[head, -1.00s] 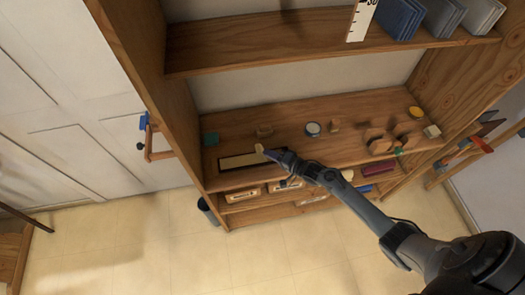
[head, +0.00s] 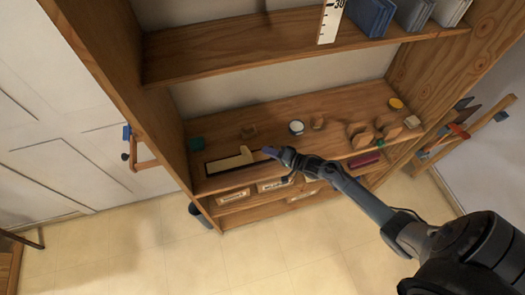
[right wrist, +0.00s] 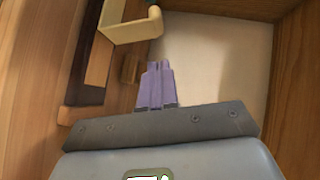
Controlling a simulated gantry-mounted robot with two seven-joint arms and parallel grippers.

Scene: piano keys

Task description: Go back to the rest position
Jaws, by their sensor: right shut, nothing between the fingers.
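A long dark tray (head: 212,172) with a cream strip (head: 228,163) lies near the front of the middle shelf. A cream angled piece (head: 246,154) stands at its right end. In the right wrist view the dark tray (right wrist: 85,95) and the cream angled piece (right wrist: 130,30) show at the upper left. My right gripper (head: 268,151) is just right of the angled piece, apart from it. Its purple fingers (right wrist: 157,68) are shut and empty. My left gripper is in neither view.
The wooden middle shelf (head: 285,120) holds small blocks, a round white-topped tin (head: 296,127) and a teal block (head: 196,144). An upper shelf (head: 230,48) overhangs it. Labelled drawers (head: 235,196) are below. The floor (head: 200,260) in front is clear on the left.

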